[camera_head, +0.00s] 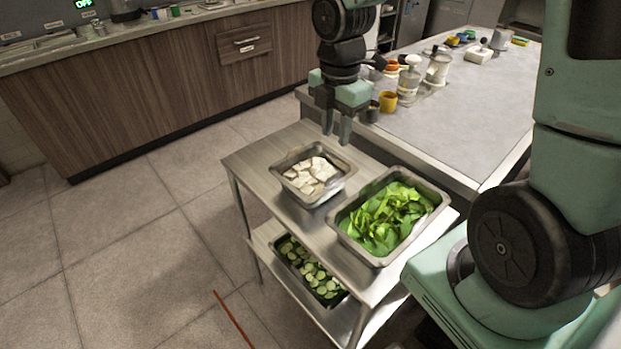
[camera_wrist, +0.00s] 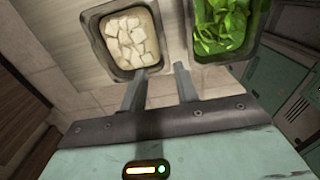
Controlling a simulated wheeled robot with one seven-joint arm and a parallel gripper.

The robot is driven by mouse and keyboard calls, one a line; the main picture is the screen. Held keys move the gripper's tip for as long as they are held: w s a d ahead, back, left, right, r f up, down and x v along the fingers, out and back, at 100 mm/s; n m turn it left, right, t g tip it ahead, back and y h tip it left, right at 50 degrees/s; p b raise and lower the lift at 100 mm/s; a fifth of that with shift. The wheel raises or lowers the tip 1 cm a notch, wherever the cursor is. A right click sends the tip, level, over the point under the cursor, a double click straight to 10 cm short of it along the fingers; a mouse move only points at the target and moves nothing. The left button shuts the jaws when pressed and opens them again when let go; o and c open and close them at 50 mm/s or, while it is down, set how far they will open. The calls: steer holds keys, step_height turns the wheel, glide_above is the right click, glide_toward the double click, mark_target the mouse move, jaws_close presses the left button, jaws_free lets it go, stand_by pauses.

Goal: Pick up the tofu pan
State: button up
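The tofu pan (camera_head: 336,189) is a small metal pan of white tofu pieces on the upper shelf of a metal cart. In the wrist view the tofu pan (camera_wrist: 91,42) is at the top, left of centre. My gripper (camera_head: 337,139) is above the pan's back right side in the head view, fingers pointing down. In the wrist view my gripper (camera_wrist: 161,73) has its fingers apart with nothing between them. The left fingertip overlaps the pan's near right corner in that view; I cannot tell whether it touches.
A larger pan of green leaves (camera_head: 350,243) stands close to the right of the tofu pan. A pan of sliced vegetables (camera_head: 287,268) is on the cart's lower shelf. A counter (camera_head: 460,105) with cups and bottles stands behind. The cart's upper shelf (camera_head: 257,160) is bare at the left.

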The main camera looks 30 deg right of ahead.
glide_above(333, 183)
step_height(333, 183, down, 9)
steer(key=shift+a+r+b, duration=0.1)
steer(key=shift+a+b, duration=0.05)
steer(key=shift+b, duration=0.25)
steer(key=shift+w+d+f, duration=0.1)
steer(key=shift+f, duration=1.3)
steer(key=shift+w+d+f, duration=0.1)
steer(key=shift+f, duration=1.25)
jaws_close()
